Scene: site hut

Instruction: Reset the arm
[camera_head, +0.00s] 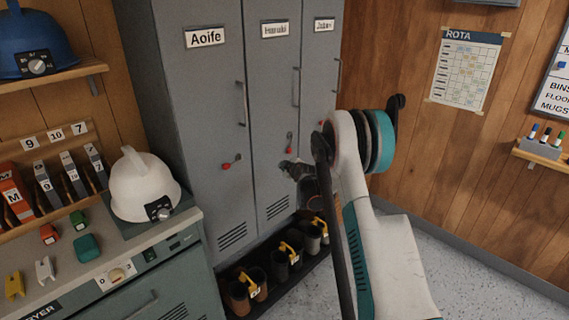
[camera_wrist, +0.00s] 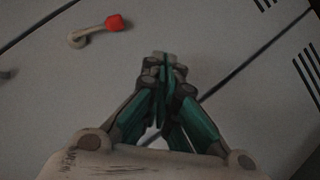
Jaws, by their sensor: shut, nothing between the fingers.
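My gripper (camera_head: 290,168) is at the end of my white and teal arm, raised in front of the grey lockers (camera_head: 185,120). In the wrist view my gripper (camera_wrist: 164,58) has its teal fingers drawn together, with nothing between them. It points at the locker doors, close to the seam between two of them. My arm hides part of the right locker.
Pairs of boots (camera_head: 257,278) stand on a dark tray below the lockers. A white helmet (camera_head: 140,190) sits on the grey-green dryer unit (camera_head: 125,250) at the left, beside small coloured items. A rota sheet (camera_head: 466,70) and a shelf of markers (camera_head: 540,150) are on the right wall. Speckled floor lies open at the lower right.

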